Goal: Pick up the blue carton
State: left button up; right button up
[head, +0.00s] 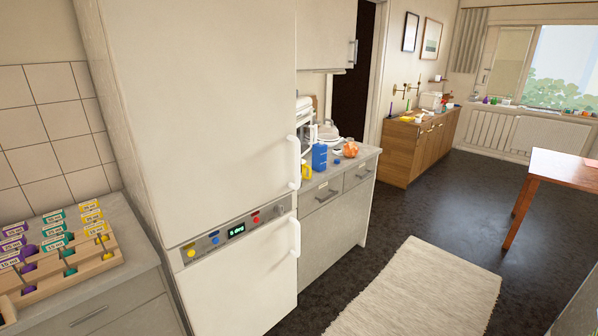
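A blue container (320,157), which looks like the blue carton, stands upright on the counter (367,152) just right of the tall white fridge. It is small and far off, and its lower part sits close to a yellow item (307,171). An orange object (351,149) and a small blue piece (337,162) lie to its right. Neither of my grippers shows in the head view.
The white fridge (205,120) with two handles stands between the near left counter and the far counter. A wooden rack (65,262) with coloured labels is on the near counter. A pale rug (425,290) lies on the open dark floor; a wooden table (565,168) stands right.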

aim_at(319, 158)
jog(key=u, duration=0.2)
jog(key=i+l+u, duration=0.95)
jog(key=l+u, duration=0.15)
